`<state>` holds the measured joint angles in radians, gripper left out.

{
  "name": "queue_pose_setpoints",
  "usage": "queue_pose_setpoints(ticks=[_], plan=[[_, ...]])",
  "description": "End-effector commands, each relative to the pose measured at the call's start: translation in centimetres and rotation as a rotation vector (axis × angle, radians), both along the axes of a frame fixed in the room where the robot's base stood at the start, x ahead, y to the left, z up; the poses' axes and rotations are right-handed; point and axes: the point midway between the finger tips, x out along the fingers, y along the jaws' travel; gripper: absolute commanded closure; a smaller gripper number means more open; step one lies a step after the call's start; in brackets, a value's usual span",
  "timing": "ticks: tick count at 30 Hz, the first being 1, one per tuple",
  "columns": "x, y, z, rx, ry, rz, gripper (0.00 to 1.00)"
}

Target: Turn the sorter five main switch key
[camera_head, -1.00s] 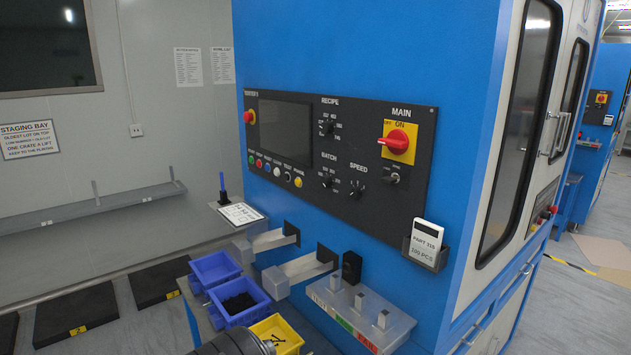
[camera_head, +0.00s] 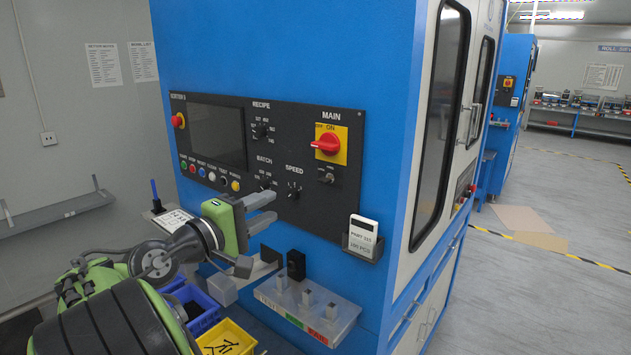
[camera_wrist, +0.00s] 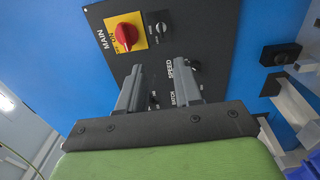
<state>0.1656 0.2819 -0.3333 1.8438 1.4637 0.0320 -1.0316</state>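The sorter's black panel (camera_head: 225,215) has a MAIN switch with a red handle (camera_head: 326,144) on a yellow plate marked OFF and ON. The handle lies roughly sideways. A small key switch (camera_head: 326,176) sits just below; its exact setting is too small to read. In the wrist view the red handle (camera_wrist: 126,35) and key switch (camera_wrist: 160,28) lie beyond the fingers, toward the top. My gripper (camera_head: 275,207) is open and empty, in front of the panel's lower part, left of and below the key switch. In the wrist view its fingers (camera_wrist: 160,66) are apart.
The SPEED knob (camera_head: 294,191) and BATCH knob (camera_head: 265,181) are close to my gripper. Floor on the right is open.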

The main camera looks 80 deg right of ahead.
Motion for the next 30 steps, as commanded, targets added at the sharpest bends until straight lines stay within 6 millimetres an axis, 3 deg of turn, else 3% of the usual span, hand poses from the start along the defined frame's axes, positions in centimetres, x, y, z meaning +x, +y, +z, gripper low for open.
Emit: queue_pose_setpoints(ticks=[14,24,30], plan=[[-2.4,-5.0,0.0,0.004,-0.010,-0.004,0.66],[-5.6,-12.5,0.0,0.005,-0.010,-0.002,0.66],[-6.2,-14.2,-0.1,0.005,-0.009,0.004,0.66]])
